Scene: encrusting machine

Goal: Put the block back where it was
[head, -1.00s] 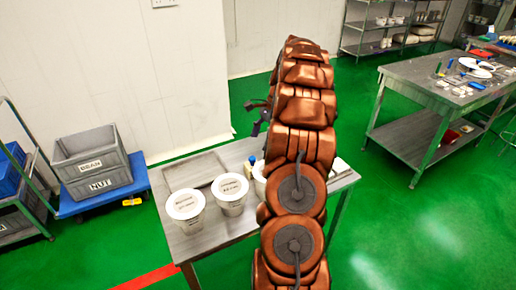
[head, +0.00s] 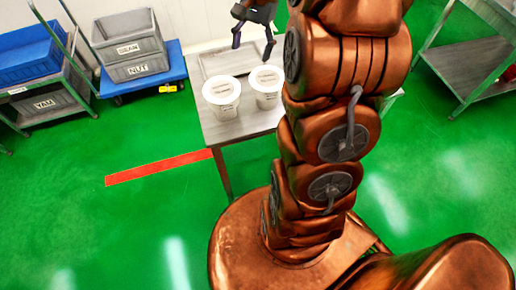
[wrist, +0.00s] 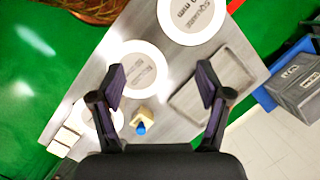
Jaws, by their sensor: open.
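My gripper (head: 253,44) is open and empty above the back of the grey metal table (head: 215,132). In the wrist view its two fingers (wrist: 160,78) are spread wide over the table. A small tan piece with a blue part (wrist: 144,114) lies between the fingers, nearer the left one. Several pale blocks (wrist: 66,138) lie at the table's edge, left of the gripper. I cannot tell which of these is the task's block. A shallow grey tray (wrist: 181,99) lies by the right finger. My arm hides the table's right part in the head view.
White lidded tubs stand on the table: one at left (head: 221,90), one beside it (head: 266,80), and another partly behind the left finger. Grey crates (head: 137,68) on a blue trolley stand left. Another table (head: 470,62) stands right.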

